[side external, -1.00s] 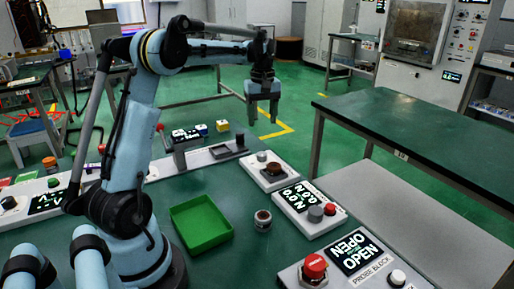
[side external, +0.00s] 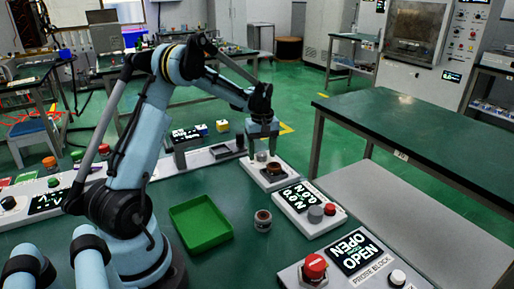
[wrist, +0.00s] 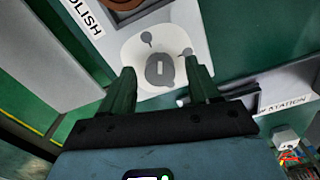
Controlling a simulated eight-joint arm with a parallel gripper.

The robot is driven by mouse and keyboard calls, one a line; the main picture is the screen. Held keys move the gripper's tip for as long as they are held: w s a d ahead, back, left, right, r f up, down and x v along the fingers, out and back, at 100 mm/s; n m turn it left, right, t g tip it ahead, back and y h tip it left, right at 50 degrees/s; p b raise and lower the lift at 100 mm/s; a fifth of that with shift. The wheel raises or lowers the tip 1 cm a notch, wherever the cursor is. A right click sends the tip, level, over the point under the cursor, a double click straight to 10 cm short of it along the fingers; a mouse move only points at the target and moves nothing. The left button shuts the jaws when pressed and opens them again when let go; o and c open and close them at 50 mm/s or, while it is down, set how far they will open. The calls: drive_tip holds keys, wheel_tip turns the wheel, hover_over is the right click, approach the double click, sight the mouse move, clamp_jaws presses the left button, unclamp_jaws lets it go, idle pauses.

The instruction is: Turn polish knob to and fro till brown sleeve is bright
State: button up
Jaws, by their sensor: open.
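The grey polish knob (wrist: 160,70) sits on a pale round dial of the white polish panel (wrist: 189,22), which is lettered "POLISH" in the wrist view. The brown sleeve (side external: 274,169) rests in a dark recess of that panel, beside the knob; only its edge (wrist: 124,4) shows at the top of the wrist view. My gripper (side external: 263,148) points down over the knob end of the panel. In the wrist view its open, empty fingers (wrist: 161,80) appear on either side of the knob. I cannot tell whether they reach down to its height.
A panel with a lit display (side external: 298,198) and grey and red buttons stands nearer the camera. A green tray (side external: 201,224) and a small round can (side external: 263,220) are on the bench. A probe block panel (side external: 352,262) is at the front. A long panel (side external: 212,155) lies left of the knob.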

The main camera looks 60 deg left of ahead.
drive_tip(key=c, duration=1)
drive_tip(key=shift+c, duration=0.2)
drive_tip(key=shift+m, duration=0.3)
drive_tip(key=m, duration=0.5)
drive_tip(key=shift+m, duration=0.3)
drive_tip(key=m, duration=0.6)
drive_tip(key=shift+m, duration=0.4)
drive_tip(key=o, duration=1)
